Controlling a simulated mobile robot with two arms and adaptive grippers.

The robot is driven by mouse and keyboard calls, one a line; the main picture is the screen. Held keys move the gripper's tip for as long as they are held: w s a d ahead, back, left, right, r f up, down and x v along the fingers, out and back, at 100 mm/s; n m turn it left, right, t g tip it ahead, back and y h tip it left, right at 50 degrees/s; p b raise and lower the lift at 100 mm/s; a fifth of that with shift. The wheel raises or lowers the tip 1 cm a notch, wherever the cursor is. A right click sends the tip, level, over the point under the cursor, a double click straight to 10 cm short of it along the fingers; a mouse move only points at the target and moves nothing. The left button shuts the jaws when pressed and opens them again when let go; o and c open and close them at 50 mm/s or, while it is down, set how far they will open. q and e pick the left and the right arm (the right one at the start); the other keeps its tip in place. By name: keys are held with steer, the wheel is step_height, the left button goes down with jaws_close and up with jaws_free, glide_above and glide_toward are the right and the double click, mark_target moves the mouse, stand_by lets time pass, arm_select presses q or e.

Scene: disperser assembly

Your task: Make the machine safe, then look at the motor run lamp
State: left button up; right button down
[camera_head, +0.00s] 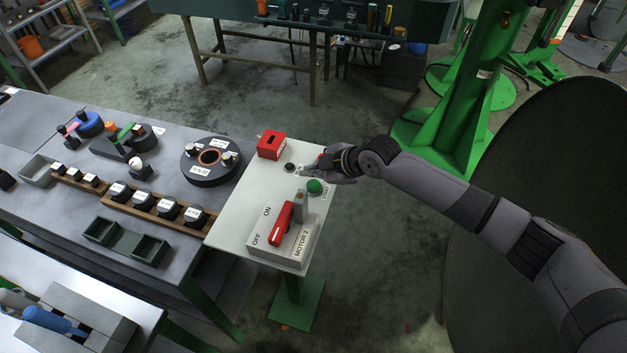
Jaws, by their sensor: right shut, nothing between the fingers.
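A pale control panel (232,222) stands at the table's right end. Its grey switch box (297,249), labelled MOTOR 2, carries a red handle (282,224) beside the OFF and ON marks; I cannot tell which mark it is set to. A grey upright piece (300,206) stands beside the handle. A green round button or lamp (314,187) and a small dark round fitting (289,167) sit farther back; neither clearly reads as the motor run lamp. My left gripper is out of view.
A red box (271,145) stands at the panel's back edge. A black ring-shaped part (210,161), a wooden rack (145,207) of dark round parts and a dark green tray (126,241) occupy the table to the left. A green column (465,100) stands behind my right arm.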

mark_target(313, 186)
step_height(313, 186, up, 3)
steer(key=shift+r+p, duration=0.15)
steer(key=shift+p, duration=0.75)
steer(key=shift+d, duration=0.1)
